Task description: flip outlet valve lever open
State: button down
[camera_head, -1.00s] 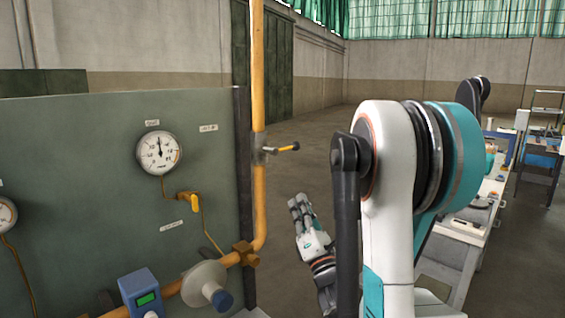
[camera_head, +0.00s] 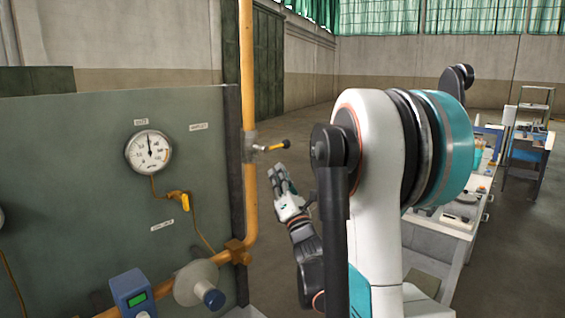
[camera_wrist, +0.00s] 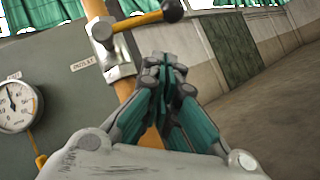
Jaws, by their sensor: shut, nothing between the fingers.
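The outlet valve lever (camera_head: 271,147) has a yellow handle with a black knob and sticks out to the right from a metal valve body on the yellow vertical pipe (camera_head: 249,205). In the wrist view the lever (camera_wrist: 146,20) crosses the top of the picture, with its black knob at the right end. The valve body (camera_wrist: 113,50) sits at its left, beside a label reading "OUTLET". My gripper (camera_head: 276,172) is just below the lever's knob in the head view. In the wrist view my gripper (camera_wrist: 165,65) has its fingers together and empty, below the lever and apart from it.
A green-grey panel (camera_head: 70,200) stands left of the pipe with a pressure gauge (camera_head: 149,152) and a small yellow valve (camera_head: 180,199). A blue meter (camera_head: 133,292) and a round fitting (camera_head: 198,285) are low on the pipework. Workbenches stand at the right. The floor behind the lever is clear.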

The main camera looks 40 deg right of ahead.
aim_at(277, 146)
jog(key=r, duration=0.1)
jog(key=d+r, duration=0.2)
jog(key=shift+w+d+r, duration=0.1)
jog(key=shift+w+r, duration=0.05)
jog(key=shift+w, duration=0.15)
